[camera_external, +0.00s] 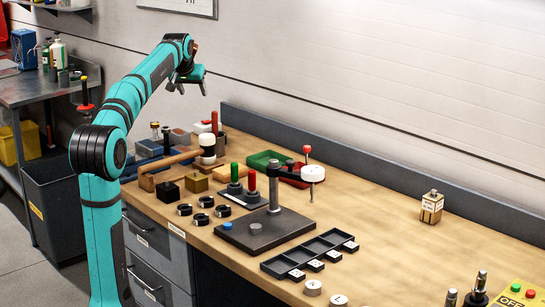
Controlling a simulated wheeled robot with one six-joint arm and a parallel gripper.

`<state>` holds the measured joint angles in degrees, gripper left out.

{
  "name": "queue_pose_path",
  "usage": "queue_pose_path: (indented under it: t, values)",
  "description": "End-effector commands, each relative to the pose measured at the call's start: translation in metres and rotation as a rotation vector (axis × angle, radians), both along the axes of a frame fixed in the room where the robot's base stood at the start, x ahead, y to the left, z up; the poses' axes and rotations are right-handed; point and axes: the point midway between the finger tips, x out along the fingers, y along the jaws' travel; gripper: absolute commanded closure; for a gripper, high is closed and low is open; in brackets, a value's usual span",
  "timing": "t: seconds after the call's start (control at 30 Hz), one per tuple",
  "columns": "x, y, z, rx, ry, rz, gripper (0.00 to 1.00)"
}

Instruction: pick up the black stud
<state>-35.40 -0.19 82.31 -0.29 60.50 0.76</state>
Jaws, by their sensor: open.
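A slim black upright peg (166,136) stands at the far left of the wooden bench, by the blue tray (147,148). It looks like the black stud, but it is small and its lower end is hidden behind the wooden handle. My gripper (187,89) is open and empty. It hangs high in the air above the back left of the bench, well above the peg and touching nothing. A green stud (234,172) and a red stud (252,182) stand on a dark base in the middle left of the bench.
Several black rings (201,219), a stand with a dark plate (262,233) and a compartment tray (310,252) lie further right.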

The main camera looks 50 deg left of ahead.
Motion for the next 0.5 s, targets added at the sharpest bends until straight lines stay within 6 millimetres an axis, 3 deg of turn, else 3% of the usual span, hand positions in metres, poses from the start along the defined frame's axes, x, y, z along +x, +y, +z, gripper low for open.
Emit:
queue_pose_path:
  t: [0.03,0.3,0.5]
  values:
    - [0.003,0.022,-0.005,-0.016,0.023,0.022,0.41]
    - [0.0,0.122,-0.031,-0.111,0.137,0.124,0.41]
    - [-0.007,0.166,-0.045,-0.157,0.185,0.168,0.41]
